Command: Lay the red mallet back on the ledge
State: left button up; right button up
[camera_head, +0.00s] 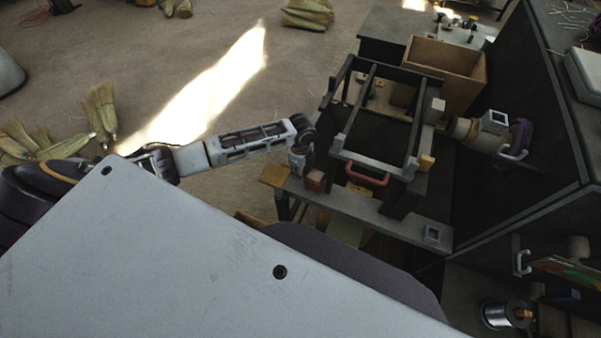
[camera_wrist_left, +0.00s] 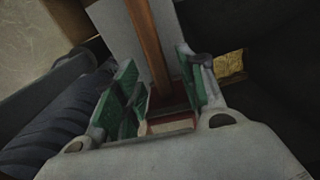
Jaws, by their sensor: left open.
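My left gripper (camera_head: 303,166) is at the left end of the bench, right beside a small red-brown block (camera_head: 314,180) that looks like the mallet's head. In the left wrist view my left gripper (camera_wrist_left: 158,62) is open, with its green pads apart. The mallet's brown handle (camera_wrist_left: 147,38) runs between the pads, over a grey strip (camera_wrist_left: 115,28). A reddish part (camera_wrist_left: 172,124) shows low between the fingers. The grey front ledge (camera_head: 385,220) runs along the bench. I cannot tell whether the mallet rests fully on it. My right gripper is out of view.
A dark frame with a red handle (camera_head: 367,174) stands on the bench just right of my left gripper. A wooden box (camera_head: 447,68) is behind it. A dark panel (camera_head: 500,60) closes off the right. Broom bundles (camera_head: 101,112) lie on the floor.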

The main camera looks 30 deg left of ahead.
pick_arm(q)
notch_tip(320, 180, up, 10)
dwell(0.6)
jog(key=shift+d, duration=0.1)
dwell(0.4)
